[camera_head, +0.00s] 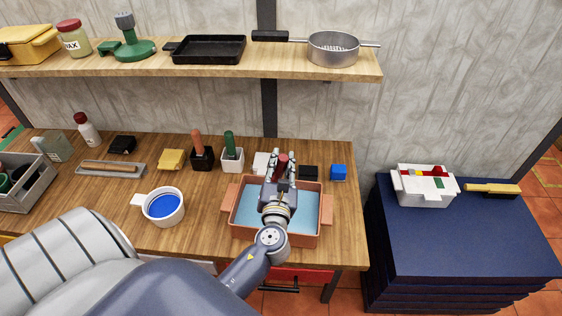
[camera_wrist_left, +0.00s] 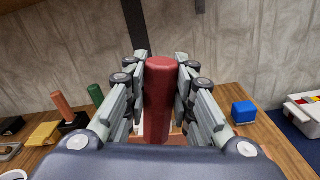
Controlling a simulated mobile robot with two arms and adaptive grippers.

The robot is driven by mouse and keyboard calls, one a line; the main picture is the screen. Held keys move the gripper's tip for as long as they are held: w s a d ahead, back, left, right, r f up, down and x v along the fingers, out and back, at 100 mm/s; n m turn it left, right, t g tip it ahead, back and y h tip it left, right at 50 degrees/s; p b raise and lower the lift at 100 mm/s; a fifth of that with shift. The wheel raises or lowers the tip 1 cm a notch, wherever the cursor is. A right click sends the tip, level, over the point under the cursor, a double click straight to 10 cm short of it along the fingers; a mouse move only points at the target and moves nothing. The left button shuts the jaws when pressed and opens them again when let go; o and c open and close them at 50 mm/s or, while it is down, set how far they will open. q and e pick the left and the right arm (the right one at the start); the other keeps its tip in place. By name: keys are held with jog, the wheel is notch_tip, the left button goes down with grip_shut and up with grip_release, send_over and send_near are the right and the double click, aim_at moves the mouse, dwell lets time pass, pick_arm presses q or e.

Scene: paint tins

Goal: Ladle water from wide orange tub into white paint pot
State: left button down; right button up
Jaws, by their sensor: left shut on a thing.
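The wide orange tub (camera_head: 304,239) stands near the right end of the wooden bench, with light blue water in it. The white paint pot (camera_head: 163,220) stands to its left, with a side handle and a blue surface inside. My left gripper (camera_head: 281,163) is over the tub, reaching toward its far side. It is shut on a dark red upright handle (camera_wrist_left: 158,95), seen between the fingers in the left wrist view; this appears to be the ladle's handle. The ladle's bowl is hidden below the gripper. My right gripper is not in view.
A shelf (camera_head: 215,71) runs above. A grey crate (camera_head: 30,185) stands left. Bench between pot and tub is clear.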

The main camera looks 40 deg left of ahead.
aim_at(273, 179)
pick_arm(q)
jog(key=shift+f+b, duration=0.85)
jog(key=shift+f, duration=0.3)
jog(key=shift+f+b, duration=1.85)
jog(key=shift+f, duration=0.45)
jog(key=shift+s+a+n, duration=0.6)
jog(key=shift+a+n, duration=0.1)
jog(key=shift+a, duration=0.2)
